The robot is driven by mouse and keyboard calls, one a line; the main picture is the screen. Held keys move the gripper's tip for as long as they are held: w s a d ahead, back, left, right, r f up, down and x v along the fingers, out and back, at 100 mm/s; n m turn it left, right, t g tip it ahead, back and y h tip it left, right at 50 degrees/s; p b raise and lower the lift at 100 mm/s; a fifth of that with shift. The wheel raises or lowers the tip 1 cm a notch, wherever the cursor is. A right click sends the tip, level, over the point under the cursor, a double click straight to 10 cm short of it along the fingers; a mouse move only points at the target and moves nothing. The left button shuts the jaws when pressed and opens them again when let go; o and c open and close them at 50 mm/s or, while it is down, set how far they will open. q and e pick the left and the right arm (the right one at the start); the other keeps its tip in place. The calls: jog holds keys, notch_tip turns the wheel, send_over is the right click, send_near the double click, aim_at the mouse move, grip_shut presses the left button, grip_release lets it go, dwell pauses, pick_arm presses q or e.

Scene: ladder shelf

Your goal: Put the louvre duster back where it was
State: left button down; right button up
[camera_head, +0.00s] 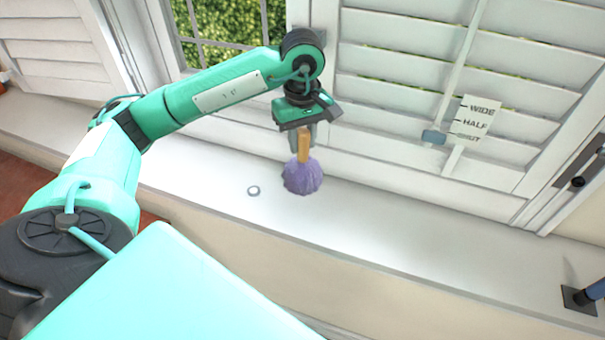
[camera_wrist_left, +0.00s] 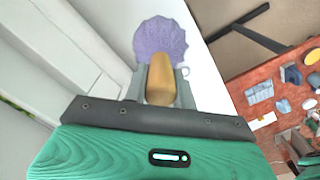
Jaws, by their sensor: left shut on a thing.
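The louvre duster has a wooden handle (camera_head: 304,145) and a purple fluffy head (camera_head: 302,178). My left gripper (camera_head: 303,135) is shut on the handle from above, with the duster upright and its head down at the white window sill. I cannot tell for sure whether the head touches the sill. In the left wrist view the handle (camera_wrist_left: 160,80) sits between the two grey fingers, and the purple head (camera_wrist_left: 160,40) shows beyond them. My right gripper is not in view.
A small round pale disc (camera_head: 253,191) lies on the sill (camera_head: 400,245) left of the duster. White louvred shutters (camera_head: 430,110) with a WIDE/HALF/SHUT label (camera_head: 475,117) stand behind. A dark-based blue item (camera_head: 582,297) is at far right. The sill between is clear.

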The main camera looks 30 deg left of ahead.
aim_at(302, 166)
pick_arm(q)
notch_tip(302, 166, down, 8)
jog(key=shift+f+p, duration=0.1)
jog(key=shift+p, duration=1.15)
notch_tip(302, 166, down, 3)
jog(key=shift+s+p, duration=0.1)
jog(key=shift+p, duration=0.6)
jog(key=shift+f, duration=0.4)
jog(key=c, duration=1.1)
grip_release()
jog(key=shift+c, duration=0.2)
jog(key=shift+r+b, duration=0.6)
jog(key=shift+r, duration=0.05)
notch_tip(302, 166, up, 10)
jog(key=b, duration=0.4)
jog(key=shift+f, duration=0.15)
jog(key=shift+r, duration=0.55)
